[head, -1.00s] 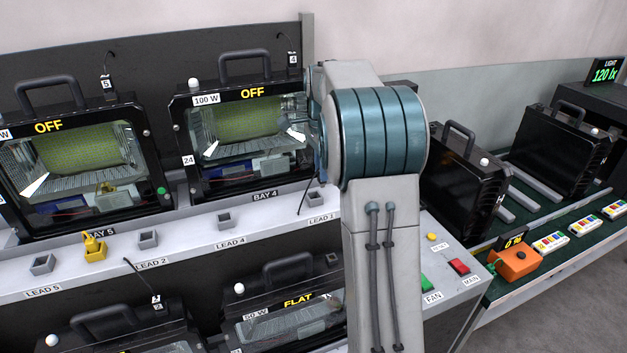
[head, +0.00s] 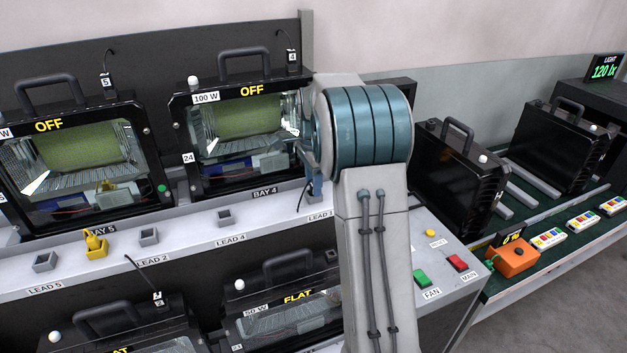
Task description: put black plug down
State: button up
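Square holders near LEAD 5 (head: 45,262), LEAD 2 (head: 149,237) and LEAD 4 (head: 224,218) look empty.
Floodlights marked OFF stand in the upper bays, one at left (head: 75,165) and one in BAY 4 (head: 245,130). More floodlights sit below the shelf. Green FAN (head: 421,277) and red MAIN (head: 457,263) buttons are right of my arm. An orange box (head: 513,257) sits on the green bench.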

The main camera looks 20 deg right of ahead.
notch_tip(320, 180, up, 12)
jog(key=s+a+n+t, duration=0.1)
jog(key=s+a+n, duration=0.3)
jog(key=s, duration=0.3)
jog(key=s+a+n+t, duration=0.1)
jog(key=s+a+n, duration=0.2)
jog(key=s+n, duration=0.3)
jog(key=s+a+f+n, duration=0.2)
jog(key=s+f+n, duration=0.2)
jog(key=s, duration=0.4)
jog(key=s+a+f+n+t, duration=0.1)
jog(key=s+a+f+n, duration=0.2)
jog(key=s, duration=0.6)
jog(key=shift+f+n, duration=0.6)
jog(key=shift+f, duration=0.15)
